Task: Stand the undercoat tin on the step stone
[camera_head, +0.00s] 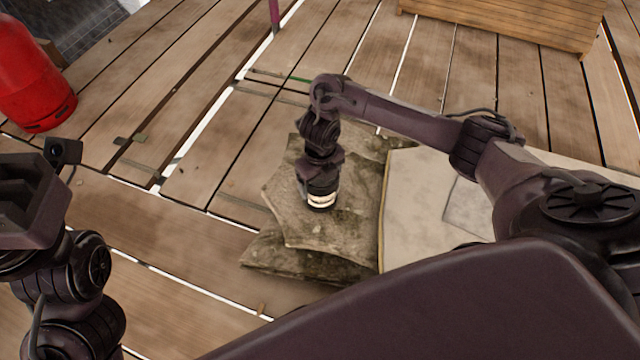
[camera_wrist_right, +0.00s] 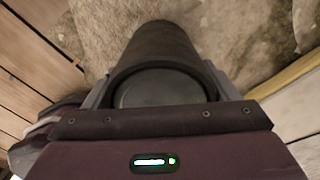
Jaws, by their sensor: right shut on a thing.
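The undercoat tin (camera_head: 322,200) is a small dark cylinder with a cream band. It looks upright over the rough step stone (camera_head: 290,215), a stack of grey-brown slabs. Whether its base touches the stone I cannot tell. My right gripper (camera_head: 320,188) points down and is shut on the tin, hiding its upper part. In the right wrist view the tin's dark round lid (camera_wrist_right: 158,88) sits between the fingers, with stone (camera_wrist_right: 235,35) beyond. My left gripper (camera_head: 25,200) is at the left edge, partly cut off, away from the stone; its jaws cannot be made out.
A pale board (camera_head: 415,205) lies against the stone's right side, under my right arm. A red gas cylinder (camera_head: 32,75) is at upper left and a wooden crate (camera_head: 510,22) at upper right. Plank flooring with gaps surrounds the stone; the planks to its left are mostly clear.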

